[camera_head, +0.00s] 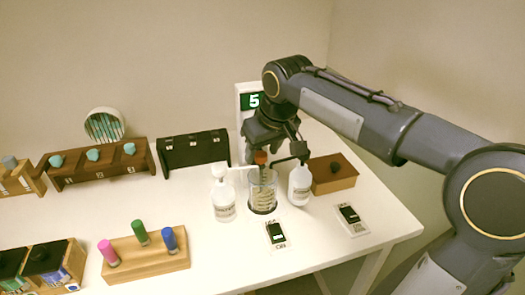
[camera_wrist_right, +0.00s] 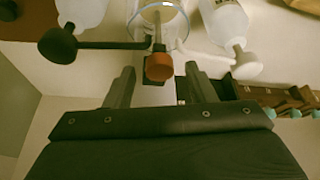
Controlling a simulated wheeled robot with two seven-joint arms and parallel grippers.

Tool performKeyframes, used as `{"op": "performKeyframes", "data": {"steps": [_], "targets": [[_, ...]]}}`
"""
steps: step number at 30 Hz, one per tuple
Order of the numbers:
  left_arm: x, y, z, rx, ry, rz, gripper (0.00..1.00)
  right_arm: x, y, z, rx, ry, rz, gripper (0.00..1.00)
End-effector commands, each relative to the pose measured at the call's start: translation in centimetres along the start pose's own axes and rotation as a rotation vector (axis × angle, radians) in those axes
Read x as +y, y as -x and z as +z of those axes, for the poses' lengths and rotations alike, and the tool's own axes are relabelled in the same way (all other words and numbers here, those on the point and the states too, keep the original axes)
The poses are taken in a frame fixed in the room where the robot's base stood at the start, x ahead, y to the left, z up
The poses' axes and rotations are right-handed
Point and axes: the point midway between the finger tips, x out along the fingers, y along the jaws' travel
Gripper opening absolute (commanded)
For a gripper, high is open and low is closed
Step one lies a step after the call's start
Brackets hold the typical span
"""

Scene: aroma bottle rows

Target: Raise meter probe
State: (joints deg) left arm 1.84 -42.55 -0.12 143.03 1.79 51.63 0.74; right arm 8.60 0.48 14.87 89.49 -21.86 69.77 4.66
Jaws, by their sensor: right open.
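The probe shows as an orange-brown cap (camera_head: 261,157) on a thin stem, upright in a clear glass beaker (camera_head: 263,191). The cap also shows in the right wrist view (camera_wrist_right: 159,67). My right gripper (camera_head: 266,146) is over the beaker, close to the cap. In the right wrist view its two fingers (camera_wrist_right: 158,76) are apart, with the cap between and just ahead of the tips; contact cannot be seen. A white meter (camera_head: 249,100) with a green digit 5 stands behind, partly hidden by my right arm. My left gripper is out of view.
White wash bottles flank the beaker, one left (camera_head: 223,198) and one right (camera_head: 299,186), their nozzles close to my right gripper. A brown box (camera_head: 332,174) stands right. Flat devices (camera_head: 276,234) lie in front. A wooden rack (camera_head: 147,262) holds coloured vials. The front right table is mostly clear.

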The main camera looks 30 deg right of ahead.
Motion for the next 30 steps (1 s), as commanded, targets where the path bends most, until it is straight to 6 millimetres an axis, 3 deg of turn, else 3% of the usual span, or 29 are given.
{"op": "performKeyframes", "data": {"steps": [8, 20, 26, 30], "targets": [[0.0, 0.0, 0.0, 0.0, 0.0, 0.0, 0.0, 0.0, -0.3, 0.0, 0.0, -0.001, 0.0, 0.5], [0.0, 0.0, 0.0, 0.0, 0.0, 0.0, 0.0, 0.0, -0.2, 0.0, 0.0, -0.001, 0.0, 0.0], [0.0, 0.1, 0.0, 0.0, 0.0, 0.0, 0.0, 0.0, -0.1, -0.1, 0.001, -0.001, 0.0, 0.0], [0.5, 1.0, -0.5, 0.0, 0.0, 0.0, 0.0, 0.0, 1.1, -0.6, 0.001, 0.0, 0.0, 0.0]]}}
